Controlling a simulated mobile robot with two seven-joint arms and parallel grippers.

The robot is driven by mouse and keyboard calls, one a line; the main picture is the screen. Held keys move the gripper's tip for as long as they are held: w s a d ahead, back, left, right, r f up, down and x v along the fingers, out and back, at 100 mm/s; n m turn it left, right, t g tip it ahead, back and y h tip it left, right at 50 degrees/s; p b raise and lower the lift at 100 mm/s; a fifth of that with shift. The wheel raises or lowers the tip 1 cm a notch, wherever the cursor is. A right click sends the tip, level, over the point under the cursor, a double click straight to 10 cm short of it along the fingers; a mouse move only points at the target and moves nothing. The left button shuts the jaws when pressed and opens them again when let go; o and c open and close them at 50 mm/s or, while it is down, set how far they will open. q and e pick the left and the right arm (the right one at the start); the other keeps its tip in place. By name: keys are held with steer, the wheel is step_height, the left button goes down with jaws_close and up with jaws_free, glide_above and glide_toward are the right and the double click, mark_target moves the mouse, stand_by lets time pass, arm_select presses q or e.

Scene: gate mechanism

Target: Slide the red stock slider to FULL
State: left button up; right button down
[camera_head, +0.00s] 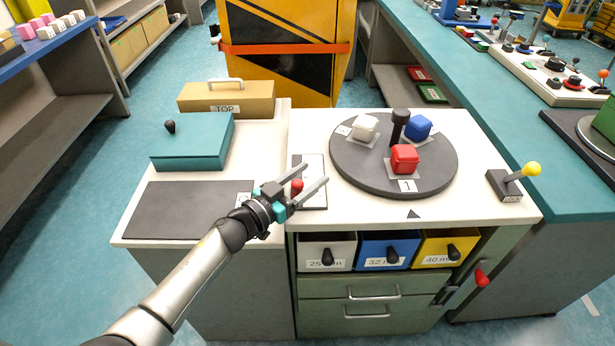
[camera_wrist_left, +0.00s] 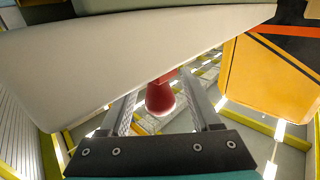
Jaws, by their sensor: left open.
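In the left wrist view the red slider (camera_wrist_left: 161,95) shows between the spread fingers, with a gap to each. Plate markings are too small or hidden to read, so I cannot tell which end is FULL. A label beside the gripper is partly covered by it. My right gripper is not in view.
A dark grey turntable (camera_head: 350,175) carries white, blue and red blocks around a black post. A dark mat (camera_head: 180,210), a teal lidded box (camera_head: 200,145) and a TOP box (camera_head: 245,98) lie left. A yellow-knobbed lever (camera_head: 531,169) stands right. Drawers sit below.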

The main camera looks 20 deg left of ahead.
arm_select(q)
jaws_close()
stand_by(0.4)
stand_by(0.9)
